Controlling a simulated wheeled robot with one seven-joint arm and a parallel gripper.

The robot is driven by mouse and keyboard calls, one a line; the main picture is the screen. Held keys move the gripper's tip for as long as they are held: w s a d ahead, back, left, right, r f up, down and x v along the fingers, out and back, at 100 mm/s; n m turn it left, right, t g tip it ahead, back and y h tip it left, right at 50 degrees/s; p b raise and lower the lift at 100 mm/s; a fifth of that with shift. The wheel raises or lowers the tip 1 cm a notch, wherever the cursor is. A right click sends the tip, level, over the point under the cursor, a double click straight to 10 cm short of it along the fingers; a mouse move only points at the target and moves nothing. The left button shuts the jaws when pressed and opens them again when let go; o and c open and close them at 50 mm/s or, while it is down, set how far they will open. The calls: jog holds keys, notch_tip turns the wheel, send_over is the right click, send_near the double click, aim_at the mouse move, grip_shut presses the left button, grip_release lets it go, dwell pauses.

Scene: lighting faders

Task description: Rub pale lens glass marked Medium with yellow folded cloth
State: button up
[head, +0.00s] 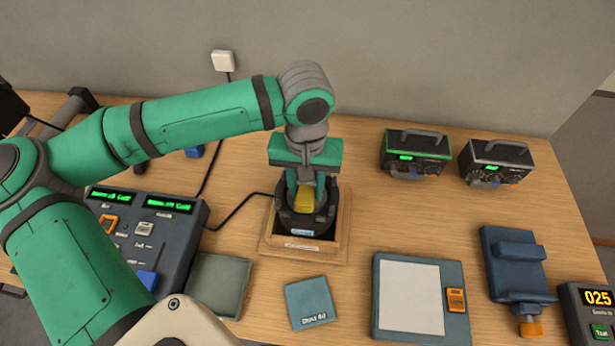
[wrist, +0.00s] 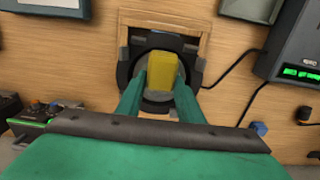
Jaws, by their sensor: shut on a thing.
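My gripper (head: 305,192) points down over a dark round lens housing (head: 318,226) on a wooden stand (head: 341,236). It is shut on the yellow folded cloth (head: 304,203), which also shows between the green fingers in the wrist view (wrist: 160,72). The cloth lies within the ring of the housing (wrist: 134,63), over its middle. I cannot tell whether it touches the glass. A sliver of paler surface, probably the lens glass, shows beside the cloth; the rest is hidden.
A control console (head: 172,240) with green displays stands at left. In front lie a grey-green pad (head: 220,285), a teal square (head: 311,303) and a panel with a white sheet (head: 412,297). Two handled boxes (head: 413,155) (head: 496,161) and a blue clamp-like stand (head: 516,265) are at right.

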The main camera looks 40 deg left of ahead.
jog(key=shift+s, duration=0.1)
jog(key=shift+r, duration=2.9)
jog(key=shift+d+r, duration=0.1)
jog(key=shift+r, duration=1.5)
jog(key=shift+f, duration=3.6)
